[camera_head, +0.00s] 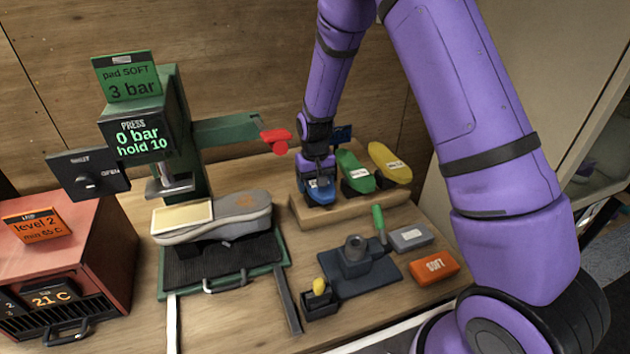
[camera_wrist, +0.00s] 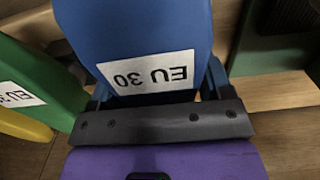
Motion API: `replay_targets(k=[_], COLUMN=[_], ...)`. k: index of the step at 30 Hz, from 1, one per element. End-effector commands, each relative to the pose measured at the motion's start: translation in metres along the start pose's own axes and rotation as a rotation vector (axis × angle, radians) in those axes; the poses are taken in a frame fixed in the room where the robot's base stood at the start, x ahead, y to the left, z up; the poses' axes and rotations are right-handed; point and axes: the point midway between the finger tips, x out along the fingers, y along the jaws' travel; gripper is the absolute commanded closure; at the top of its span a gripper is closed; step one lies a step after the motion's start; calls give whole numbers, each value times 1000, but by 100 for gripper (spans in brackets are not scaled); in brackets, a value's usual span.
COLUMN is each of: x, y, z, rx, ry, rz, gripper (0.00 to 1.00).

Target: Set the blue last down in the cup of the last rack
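The blue last (camera_head: 320,193) is at the left end of the wooden last rack (camera_head: 312,214), upright and label outward. In the wrist view the blue last (camera_wrist: 135,30) fills the space ahead of the palm, with its upside-down "EU 30" label facing the camera. My gripper (camera_head: 318,172) is over the last from above, its fingers close along both sides and appearing shut on it. The cup under the last is hidden, so I cannot tell whether the last is fully seated.
A green last (camera_head: 354,173) and a yellow last (camera_head: 389,163) stand to the right on the rack. A red-tipped press arm (camera_head: 276,140) is close on the left. A sneaker (camera_head: 235,218) lies under the press. In front are a dark stand (camera_head: 358,270) and an orange SOFT block (camera_head: 434,266).

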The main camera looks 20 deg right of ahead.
Motion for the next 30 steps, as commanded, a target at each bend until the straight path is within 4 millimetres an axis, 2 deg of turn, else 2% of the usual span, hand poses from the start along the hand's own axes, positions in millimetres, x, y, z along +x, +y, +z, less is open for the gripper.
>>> replay_targets(k=[1,3,10,14,24,30], x=[-1,-1,-1,-10,-69,-98], y=[0,0,0,0,0,0], z=[0,0,0,-1,-1,-1], rx=[0,0,0,-1,0,0], ry=[1,1,0,3,4,3], rz=[0,0,0,0,-1,0], gripper=[16,0,0,0,0,0])
